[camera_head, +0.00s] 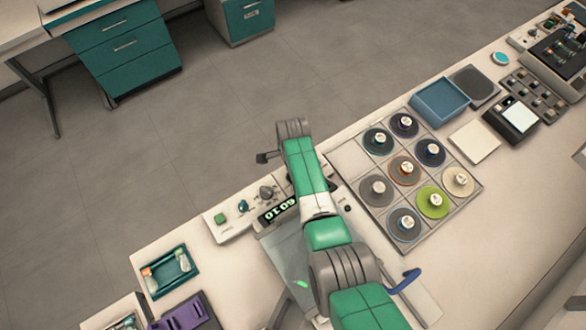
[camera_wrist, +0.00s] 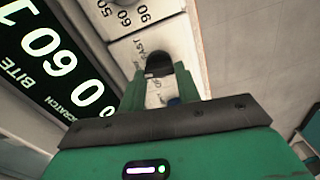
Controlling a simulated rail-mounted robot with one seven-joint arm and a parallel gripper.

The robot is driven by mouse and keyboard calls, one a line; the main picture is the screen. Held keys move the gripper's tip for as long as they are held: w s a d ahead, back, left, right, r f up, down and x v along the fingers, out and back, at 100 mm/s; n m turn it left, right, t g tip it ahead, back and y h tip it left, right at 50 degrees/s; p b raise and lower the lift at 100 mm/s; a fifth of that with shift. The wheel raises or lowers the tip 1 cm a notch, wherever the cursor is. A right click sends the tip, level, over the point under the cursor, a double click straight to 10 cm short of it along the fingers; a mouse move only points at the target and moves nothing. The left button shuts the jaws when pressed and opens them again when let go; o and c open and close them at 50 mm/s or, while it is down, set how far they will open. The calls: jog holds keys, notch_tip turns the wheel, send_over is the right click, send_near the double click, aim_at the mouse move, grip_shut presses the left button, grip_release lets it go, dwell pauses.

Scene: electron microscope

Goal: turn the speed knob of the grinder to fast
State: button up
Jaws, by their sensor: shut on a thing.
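The grinder's control panel (camera_head: 231,229) lies along the far edge of the bench, with a lit green digital display (camera_head: 279,210). In the wrist view the display (camera_wrist: 45,60) is large at the left. A small black knob (camera_wrist: 158,60) sits on the pale panel beside printed lettering that includes "FAST". My gripper (camera_wrist: 160,76) is shut on this speed knob, one green finger on each side. The fingers hide part of the knob and of the lettering below it, so its exact setting cannot be read. In the head view my arm covers the knob and the fingers.
Another dial (camera_wrist: 124,3) with numbers is at the top of the wrist view. A green button (camera_head: 220,218) and other knobs sit left of the display. A tray of coloured discs (camera_head: 349,160) lies right of my arm. A teal tray (camera_head: 152,287) is at lower left.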

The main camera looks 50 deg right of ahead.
jog(key=m, duration=0.5)
jog(key=shift+s+m, duration=0.1)
jog(key=shift+m, duration=0.2)
jog(key=shift+a+m, duration=0.1)
jog(key=shift+m, duration=2.2)
jog(key=o, duration=1)
notch_tip(320, 180, up, 8)
jog(key=shift+f+p, duration=0.1)
jog(key=shift+p, duration=1)
